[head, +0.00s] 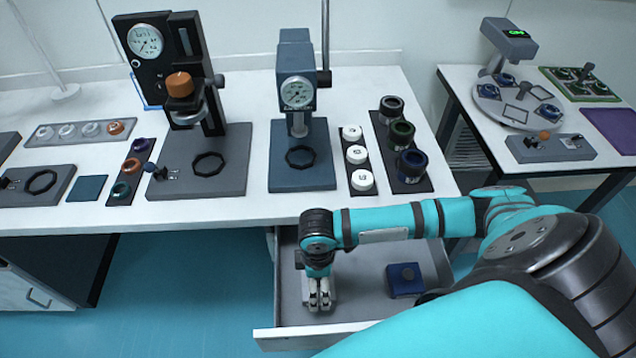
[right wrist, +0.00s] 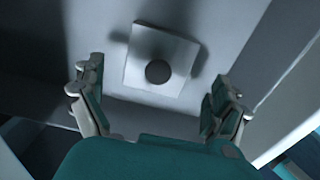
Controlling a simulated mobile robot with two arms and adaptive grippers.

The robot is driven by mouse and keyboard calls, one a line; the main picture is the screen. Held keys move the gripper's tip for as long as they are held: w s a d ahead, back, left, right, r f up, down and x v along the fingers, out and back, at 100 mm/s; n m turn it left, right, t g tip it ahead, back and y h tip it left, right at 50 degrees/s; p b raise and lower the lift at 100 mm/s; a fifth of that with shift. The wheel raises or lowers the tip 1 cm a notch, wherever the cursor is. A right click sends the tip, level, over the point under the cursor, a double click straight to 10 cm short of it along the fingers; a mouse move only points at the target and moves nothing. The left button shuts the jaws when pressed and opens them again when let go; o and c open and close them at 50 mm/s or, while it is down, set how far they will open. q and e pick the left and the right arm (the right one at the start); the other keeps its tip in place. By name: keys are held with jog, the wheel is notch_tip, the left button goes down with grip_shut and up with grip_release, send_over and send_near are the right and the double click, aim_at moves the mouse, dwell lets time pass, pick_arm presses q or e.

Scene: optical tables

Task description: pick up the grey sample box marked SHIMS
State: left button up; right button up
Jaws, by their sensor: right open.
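A light grey box with a dark round knob on top (right wrist: 136,72) lies in the open drawer, seen from above in the right wrist view. No SHIMS lettering is readable on it. My right gripper (right wrist: 156,82) is open, with one finger to each side of the box and clear gaps between. In the head view my right gripper (head: 319,295) points down into the left part of the drawer and hides most of the grey box (head: 332,290). My left gripper is not in view.
The open drawer (head: 300,338) has raised walls close to the left of my gripper. A dark blue box with a knob (head: 404,282) lies to its right in the drawer. The white table (head: 255,208) with gauges and parts overhangs behind.

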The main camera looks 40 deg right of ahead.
notch_tip(320, 180, down, 5)
jog(key=shift+w+r, duration=0.1)
jog(key=shift+r, duration=0.1)
jog(key=c, duration=1.7)
